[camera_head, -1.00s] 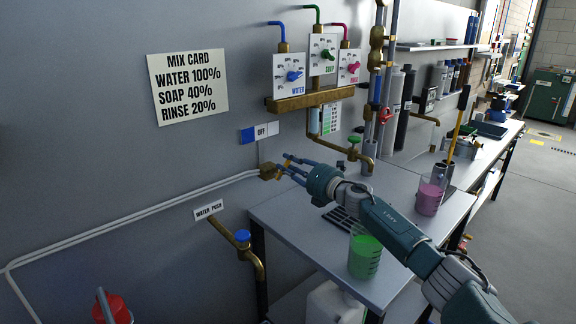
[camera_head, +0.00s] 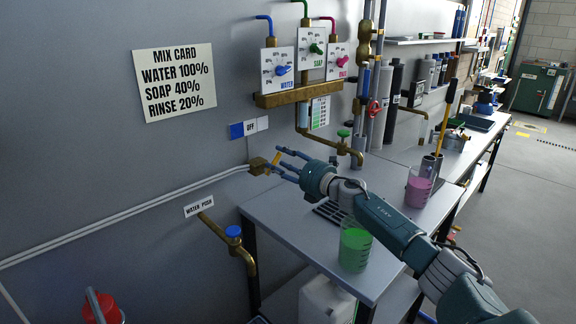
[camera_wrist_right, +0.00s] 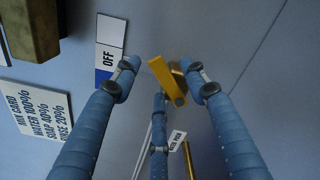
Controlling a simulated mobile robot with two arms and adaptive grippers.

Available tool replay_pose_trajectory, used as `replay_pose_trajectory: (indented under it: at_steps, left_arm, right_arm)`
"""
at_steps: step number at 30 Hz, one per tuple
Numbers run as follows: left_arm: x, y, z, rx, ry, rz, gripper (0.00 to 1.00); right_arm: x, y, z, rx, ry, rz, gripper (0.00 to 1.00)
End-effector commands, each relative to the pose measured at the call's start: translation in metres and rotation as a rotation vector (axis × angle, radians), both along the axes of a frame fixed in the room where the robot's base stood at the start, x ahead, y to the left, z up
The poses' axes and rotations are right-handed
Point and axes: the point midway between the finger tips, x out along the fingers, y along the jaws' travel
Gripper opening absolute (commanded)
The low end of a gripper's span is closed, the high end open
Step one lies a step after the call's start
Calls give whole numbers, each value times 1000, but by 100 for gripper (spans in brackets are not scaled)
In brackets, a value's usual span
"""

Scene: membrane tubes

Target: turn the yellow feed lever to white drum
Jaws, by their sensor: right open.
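The yellow feed lever (camera_head: 277,158) sits on a brass valve (camera_head: 258,166) on the wall, below the blue, OFF and white label (camera_head: 250,128). In the right wrist view the lever (camera_wrist_right: 161,78) slants up and left toward the label (camera_wrist_right: 110,48). My right gripper (camera_head: 279,161) is open, its blue fingers spread around the lever. In the right wrist view two fingertips are on either side of the lever and the third is below; contact cannot be told. A white drum (camera_head: 322,302) stands under the table. My left gripper is not in view.
The table (camera_head: 290,215) holds beakers of green liquid (camera_head: 355,248) and pink liquid (camera_head: 418,190) near my right arm. A brass water tap (camera_head: 238,243) is on the wall below the valve. Dosing dials (camera_head: 315,48) are above. A red container (camera_head: 102,308) is lower left.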

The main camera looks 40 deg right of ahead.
Motion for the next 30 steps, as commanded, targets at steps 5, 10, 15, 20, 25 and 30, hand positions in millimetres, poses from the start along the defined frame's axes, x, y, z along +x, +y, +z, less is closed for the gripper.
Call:
replay_pose_trajectory:
  at_steps: [5,10,15,20,25,30]
  left_arm:
    - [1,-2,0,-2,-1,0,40]
    - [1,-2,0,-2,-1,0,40]
    - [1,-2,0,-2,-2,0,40]
    - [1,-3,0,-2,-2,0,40]
    - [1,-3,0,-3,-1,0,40]
    - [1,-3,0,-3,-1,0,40]
  right_arm:
    - [-27,-4,-2,-2,4,0,44]
    - [-47,-6,-2,1,4,0,44]
    - [-60,-9,-1,3,2,0,44]
    - [-63,-9,0,2,1,1,44]
    - [-63,-9,0,2,0,0,44]
    - [-63,-9,0,2,0,0,44]
